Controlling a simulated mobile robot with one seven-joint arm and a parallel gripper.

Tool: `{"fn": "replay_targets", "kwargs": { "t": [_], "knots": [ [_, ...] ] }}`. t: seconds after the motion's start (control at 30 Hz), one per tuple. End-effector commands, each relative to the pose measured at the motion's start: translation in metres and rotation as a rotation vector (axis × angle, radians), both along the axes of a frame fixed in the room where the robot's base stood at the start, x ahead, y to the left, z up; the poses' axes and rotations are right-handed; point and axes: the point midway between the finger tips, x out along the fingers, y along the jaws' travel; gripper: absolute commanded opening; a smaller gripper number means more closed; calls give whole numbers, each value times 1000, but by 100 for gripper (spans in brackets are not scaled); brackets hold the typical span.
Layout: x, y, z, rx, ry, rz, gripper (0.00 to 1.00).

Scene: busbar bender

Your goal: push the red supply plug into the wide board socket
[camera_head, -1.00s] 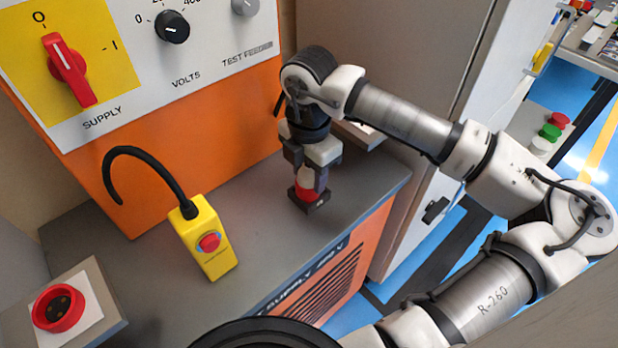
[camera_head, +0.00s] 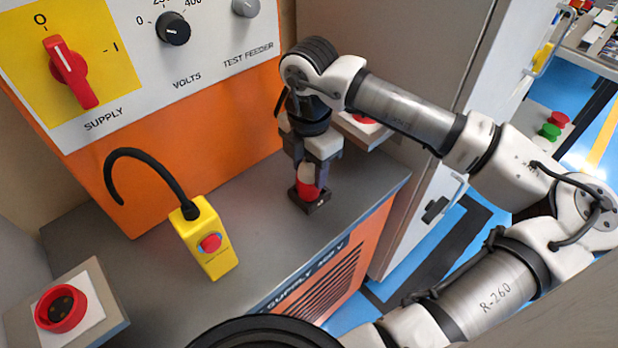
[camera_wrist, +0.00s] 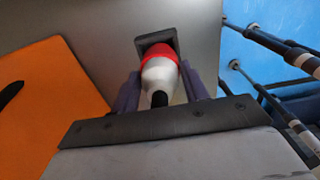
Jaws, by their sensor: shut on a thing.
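The supply plug (camera_head: 307,188) has a red collar and a white body; it stands in a small dark square holder (camera_head: 317,208) on the grey bench. In the wrist view, the plug (camera_wrist: 158,72) shows its white body with a dark end toward me. Its red collar is at the holder's opening. My gripper (camera_head: 307,172) points down and is shut on the plug, with a finger on each side. A red round socket (camera_head: 61,308) with dark holes sits on a white plate at the lower left. Another red part (camera_head: 365,118) shows partly behind my gripper; I cannot tell which is the wide board socket.
A yellow box with a red button (camera_head: 210,242) and a black curved cable stands on the bench between the left socket and my gripper. The control panel (camera_head: 115,60) rises behind over an orange front. The bench (camera_head: 262,215) is clear between the yellow box and the holder.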

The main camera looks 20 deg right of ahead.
Motion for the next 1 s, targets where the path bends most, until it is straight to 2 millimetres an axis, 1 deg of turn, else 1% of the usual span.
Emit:
{"fn": "replay_targets", "kwargs": {
  "t": [1.0],
  "knots": [
    [0, -1, 20, -2, -2, -1, 17]
  ]
}}
